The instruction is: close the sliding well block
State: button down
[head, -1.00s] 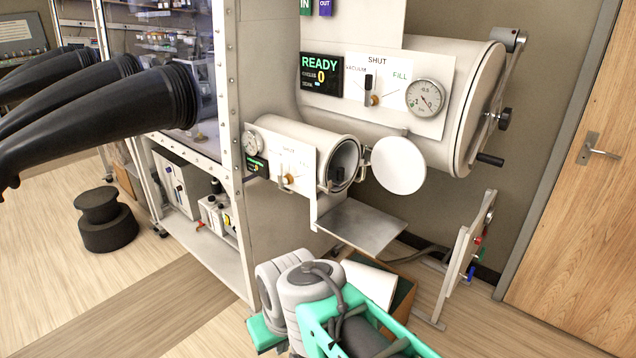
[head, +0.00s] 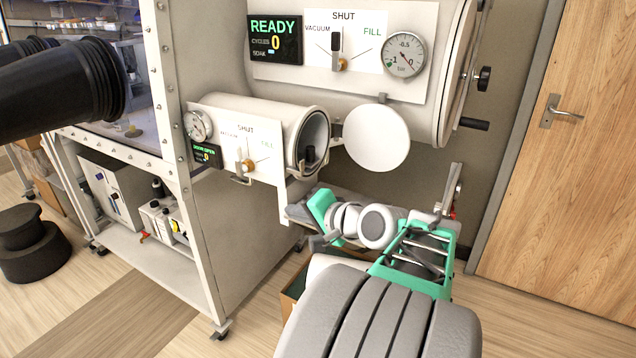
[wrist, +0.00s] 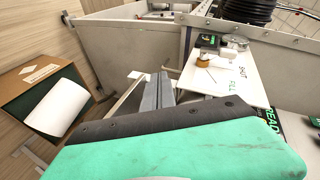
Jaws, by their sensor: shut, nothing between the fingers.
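I cannot pick out a sliding well block for certain in either view. The small round port (head: 312,140) on the side wall stands open, its round white lid (head: 377,137) swung out to the right. A small dark piece (head: 309,155) shows at the port's mouth; I cannot tell what it is. My gripper (wrist: 158,90) shows in the wrist view with its two grey fingers together and nothing between them. In the head view my arm reaches below the small port and lid, and the fingertips are hard to make out there.
The small port's panel (head: 228,130) carries a gauge and knob. The larger chamber's panel (head: 340,50) reads READY. Black glove sleeves (head: 60,90) stick out at left. A wooden door (head: 555,190) is at right.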

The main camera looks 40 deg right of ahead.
jog(key=s+d+r+m+t+h+b, duration=0.1)
jog(key=s+d+r+m+t+h, duration=0.4)
jog(key=s+d, duration=0.4)
jog(key=y+p, duration=0.1)
jog(key=p, duration=0.5)
send_near(313, 157)
jog(key=shift+m+g, duration=0.4)
jog(key=w, duration=0.4)
jog(key=w+d, duration=0.1)
jog(key=w, duration=0.1)
jog(key=shift+w+r, duration=0.3)
jog(key=shift+w, duration=0.1)
jog(key=shift+d, duration=0.1)
